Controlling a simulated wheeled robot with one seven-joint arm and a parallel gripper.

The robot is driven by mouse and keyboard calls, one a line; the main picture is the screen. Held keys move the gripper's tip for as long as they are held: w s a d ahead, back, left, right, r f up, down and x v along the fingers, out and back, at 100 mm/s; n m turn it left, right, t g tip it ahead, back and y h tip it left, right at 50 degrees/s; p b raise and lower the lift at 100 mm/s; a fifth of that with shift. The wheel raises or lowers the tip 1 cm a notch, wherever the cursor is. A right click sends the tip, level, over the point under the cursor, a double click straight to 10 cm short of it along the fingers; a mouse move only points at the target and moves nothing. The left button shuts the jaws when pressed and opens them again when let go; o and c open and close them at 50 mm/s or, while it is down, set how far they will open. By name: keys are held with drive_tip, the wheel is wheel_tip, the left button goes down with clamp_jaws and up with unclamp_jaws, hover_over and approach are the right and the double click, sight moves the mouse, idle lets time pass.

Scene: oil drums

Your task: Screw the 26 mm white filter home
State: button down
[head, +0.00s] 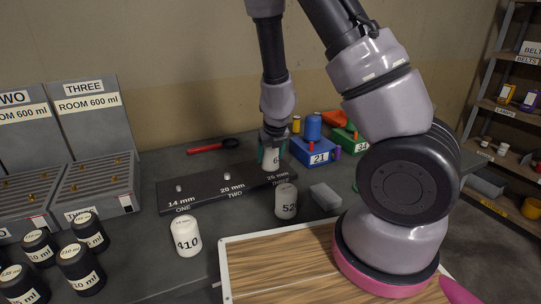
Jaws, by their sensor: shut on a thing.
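My gripper (272,140) points down at the right end of a long dark block (222,190) and is shut on a white filter (270,161). Only part of the filter's number, a 6, shows between the fingers. The block is marked 14 mm ONE, 20 mm TWO and 26 mm THREE, and the held filter is upright at the 26 mm place. Its lower end and any stud under it are hidden. The 14 mm stud (179,188) and the 20 mm stud (227,175) stand bare. A white filter marked 410 (186,240) and another starting 52 (286,203) stand in front.
A blue block marked 21 (318,154) and a green block (357,140) stand right of my gripper. A red-handled tool (208,147) lies behind the dark block. A grey block (325,196) lies near a wooden board (280,265). Grey racks (98,185) and black drums (80,270) fill the left.

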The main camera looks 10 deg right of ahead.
drive_tip(key=shift+w+r+m, duration=0.1)
drive_tip(key=shift+w+m, duration=0.05)
drive_tip(key=shift+m, duration=0.15)
drive_tip(key=m+h, duration=0.1)
drive_tip(key=m, duration=0.3)
drive_tip(key=shift+h, duration=0.4)
unclamp_jaws()
